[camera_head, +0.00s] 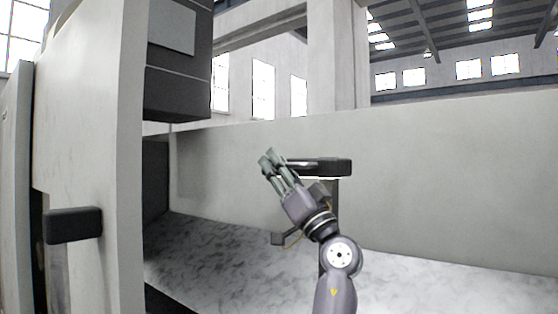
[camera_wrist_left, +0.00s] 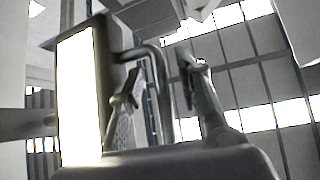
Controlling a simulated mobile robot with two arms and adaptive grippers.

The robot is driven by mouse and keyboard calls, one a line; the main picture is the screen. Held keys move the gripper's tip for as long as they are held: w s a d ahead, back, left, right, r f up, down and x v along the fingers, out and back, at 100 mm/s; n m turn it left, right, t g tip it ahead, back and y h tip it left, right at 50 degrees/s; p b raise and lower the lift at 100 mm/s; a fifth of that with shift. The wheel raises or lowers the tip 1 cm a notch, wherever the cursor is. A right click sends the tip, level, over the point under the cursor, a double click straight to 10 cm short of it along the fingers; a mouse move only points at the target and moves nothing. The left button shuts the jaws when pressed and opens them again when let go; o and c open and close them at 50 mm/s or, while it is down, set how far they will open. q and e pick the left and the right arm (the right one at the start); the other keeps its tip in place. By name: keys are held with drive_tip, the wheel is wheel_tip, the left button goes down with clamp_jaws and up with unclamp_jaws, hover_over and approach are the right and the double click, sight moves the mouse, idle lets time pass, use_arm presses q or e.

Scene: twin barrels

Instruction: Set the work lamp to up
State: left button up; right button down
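The work lamp (camera_head: 340,167) has a dark, flat head on a dark post, standing over the marbled worktop. Its head lies about level, and its underside glows. A thin curved handle (camera_head: 300,163) sticks out from its left end. My left gripper (camera_head: 268,158) is at that handle, its fingers apart. In the left wrist view, the lamp head (camera_wrist_left: 82,95) shows its bright panel at left. The bent grey handle (camera_wrist_left: 160,85) appears between the two open fingers; I see no clear contact. My right gripper is not in view.
A pale wall (camera_head: 450,185) stands behind the lamp. A tall light panel with a black handle (camera_head: 73,225) and a dark hanging box (camera_head: 178,95) are at left. The marbled worktop (camera_head: 215,250) is bare left of my arm.

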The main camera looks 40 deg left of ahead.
use_arm(q)
drive_tip(key=shift+c, duration=0.3)
clamp_jaws()
idle(0.6)
